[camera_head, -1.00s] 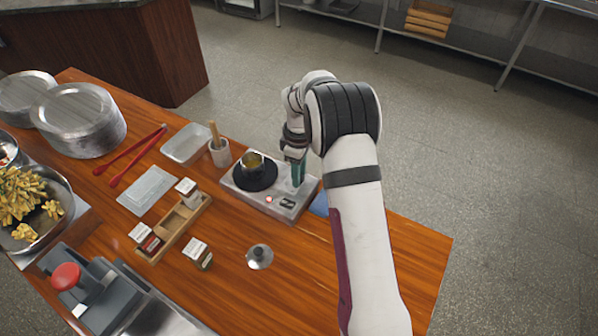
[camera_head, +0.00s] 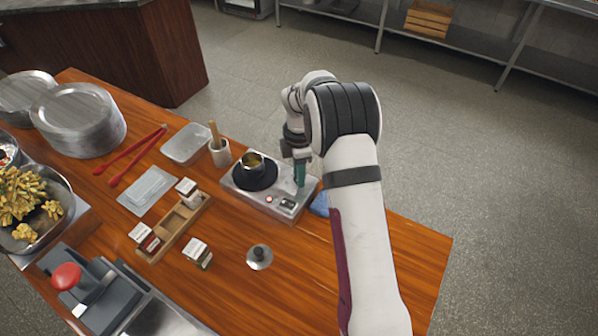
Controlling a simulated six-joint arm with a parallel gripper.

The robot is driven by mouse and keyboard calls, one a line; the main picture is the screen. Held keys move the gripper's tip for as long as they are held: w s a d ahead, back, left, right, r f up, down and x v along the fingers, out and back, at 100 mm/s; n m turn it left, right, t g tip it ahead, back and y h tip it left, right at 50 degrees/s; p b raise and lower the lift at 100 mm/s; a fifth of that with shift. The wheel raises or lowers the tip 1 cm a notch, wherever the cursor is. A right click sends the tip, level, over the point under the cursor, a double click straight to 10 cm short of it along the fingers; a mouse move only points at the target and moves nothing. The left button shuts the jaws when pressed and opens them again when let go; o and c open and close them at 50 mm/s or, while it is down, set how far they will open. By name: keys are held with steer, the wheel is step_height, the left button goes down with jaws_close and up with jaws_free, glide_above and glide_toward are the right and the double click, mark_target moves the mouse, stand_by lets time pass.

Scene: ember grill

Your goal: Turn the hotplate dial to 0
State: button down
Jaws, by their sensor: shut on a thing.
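The hotplate (camera_head: 239,190) is a flat silver unit on the wooden table, with a round black plate (camera_head: 255,184) on top and a small metal pot (camera_head: 252,165) standing on that plate. A small red light (camera_head: 269,198) and a dark panel (camera_head: 288,203) show on its front right part. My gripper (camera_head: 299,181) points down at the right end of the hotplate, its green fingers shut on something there. The dial itself is hidden by the fingers, so its setting cannot be read.
A wooden box (camera_head: 204,207) with small containers, a round metal lid (camera_head: 259,257), a cup (camera_head: 220,153) with a wooden handle and red tongs (camera_head: 136,155) are left of my arm. A blue cloth (camera_head: 319,205) lies right of the hotplate.

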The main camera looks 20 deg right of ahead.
stand_by(0.5)
steer(key=c, duration=0.5)
jaws_free()
steer(key=shift+c, duration=0.2)
step_height(320, 180, up, 16)
